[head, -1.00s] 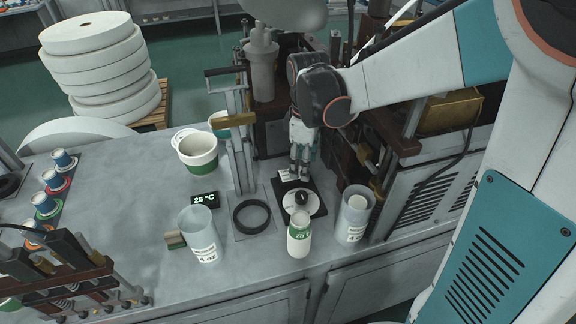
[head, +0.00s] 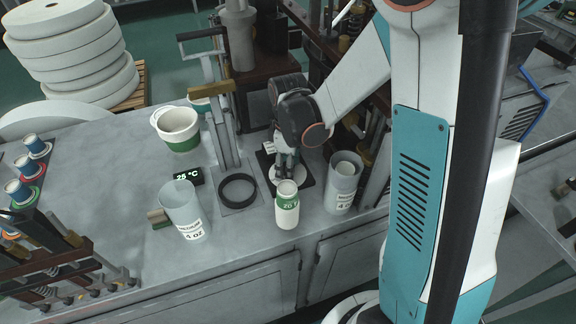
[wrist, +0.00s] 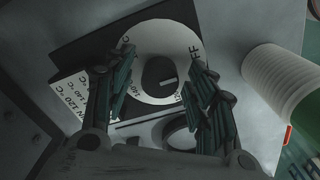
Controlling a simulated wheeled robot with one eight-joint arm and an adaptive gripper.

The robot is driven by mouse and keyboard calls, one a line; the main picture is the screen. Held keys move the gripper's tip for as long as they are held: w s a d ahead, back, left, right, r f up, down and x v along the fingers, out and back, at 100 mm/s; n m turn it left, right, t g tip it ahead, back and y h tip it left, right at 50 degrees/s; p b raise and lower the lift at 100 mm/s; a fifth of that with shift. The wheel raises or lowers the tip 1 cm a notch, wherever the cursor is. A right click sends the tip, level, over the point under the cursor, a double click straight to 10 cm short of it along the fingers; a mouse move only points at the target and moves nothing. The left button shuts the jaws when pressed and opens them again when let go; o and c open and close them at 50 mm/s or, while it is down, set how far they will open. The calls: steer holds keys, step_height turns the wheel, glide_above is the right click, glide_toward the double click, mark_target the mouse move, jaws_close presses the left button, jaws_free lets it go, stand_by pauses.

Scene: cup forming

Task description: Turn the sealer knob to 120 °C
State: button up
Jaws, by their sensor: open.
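The sealer knob (wrist: 159,77) is a dark round knob on a white dial (wrist: 150,42) with black markings, "OFF" among them, set on a black plate. My gripper (wrist: 158,92) is open, its two fingers on either side of the knob in the wrist view; I cannot tell whether they touch it. In the head view my gripper (head: 286,172) points down over the dial (head: 276,180) and hides the knob. A temperature display (head: 188,177) reads 25 °C. A white label (wrist: 85,95) beside the dial lists temperatures, including 120 °C.
A black ring (head: 238,190) lies beside the sealer post (head: 222,125). A white and green tub (head: 177,128) stands behind.

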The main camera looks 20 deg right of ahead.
steer(key=c, duration=1.1)
steer(key=shift+o, duration=0.2)
steer(key=shift+m, duration=0.3)
steer(key=m+b, duration=0.1)
steer(key=m, duration=0.1)
steer(key=shift+m, duration=0.4)
steer(key=m+b, duration=0.1)
steer(key=m, duration=0.3)
steer(key=shift+m, duration=0.3)
steer(key=m+b, duration=0.1)
steer(key=m, duration=0.3)
steer(key=shift+a+m, duration=0.1)
steer(key=shift+m, duration=1.7)
